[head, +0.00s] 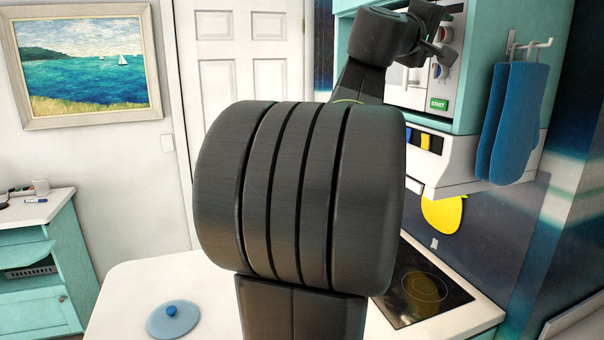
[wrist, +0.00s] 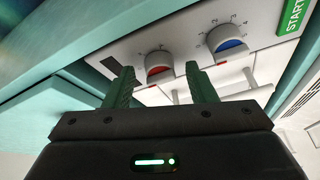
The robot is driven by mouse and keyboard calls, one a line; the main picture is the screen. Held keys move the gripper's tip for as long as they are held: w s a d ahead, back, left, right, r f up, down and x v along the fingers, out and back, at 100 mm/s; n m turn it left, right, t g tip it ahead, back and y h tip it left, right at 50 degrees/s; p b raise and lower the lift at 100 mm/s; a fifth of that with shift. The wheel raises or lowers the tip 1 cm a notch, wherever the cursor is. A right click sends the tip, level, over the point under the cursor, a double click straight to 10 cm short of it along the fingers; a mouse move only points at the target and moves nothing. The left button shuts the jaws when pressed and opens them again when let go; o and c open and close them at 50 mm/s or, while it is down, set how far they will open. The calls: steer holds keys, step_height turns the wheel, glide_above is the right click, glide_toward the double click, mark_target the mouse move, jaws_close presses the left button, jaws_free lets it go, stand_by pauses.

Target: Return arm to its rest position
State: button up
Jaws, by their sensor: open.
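My arm fills the middle of the head view and reaches up toward the microwave (head: 430,85) on the shelf. My gripper shows in the wrist view (wrist: 160,88), with two green fingers apart and nothing between them. Beyond the fingers are the microwave's red knob (wrist: 158,66), blue knob (wrist: 227,41) and green START button (wrist: 293,16). The fingers look close to the microwave front, but I cannot tell whether they touch it. In the head view the gripper's fingertips are partly hidden by my wrist.
Blue oven mitts (head: 516,120) hang from a hook at the right. Below are a range hood (head: 465,160), a yellow item (head: 442,213) on the wall and a black cooktop (head: 420,292). A blue lid (head: 173,319) lies on the white counter (head: 140,280). A teal cabinet (head: 45,270) stands at left.

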steer(key=m+b, duration=0.1)
steer(key=m+h+b, duration=0.1)
steer(key=m+b, duration=0.1)
steer(key=shift+w+f+b, duration=0.1)
steer(key=shift+f+b, duration=0.2)
steer(key=shift+f, duration=0.1)
steer(key=m+h+b, duration=0.1)
steer(key=m+b, duration=0.1)
steer(key=m, duration=0.1)
steer(key=shift+h, duration=0.4)
steer(key=shift+w+a+m+g+h+b, duration=0.1)
steer(key=shift+m+g+h+b, duration=0.3)
steer(key=shift+m, duration=1)
steer(key=shift+w+m+g+h+b, duration=0.15)
steer(key=shift+m+h+b, duration=0.45)
steer(key=shift+m, duration=0.8)
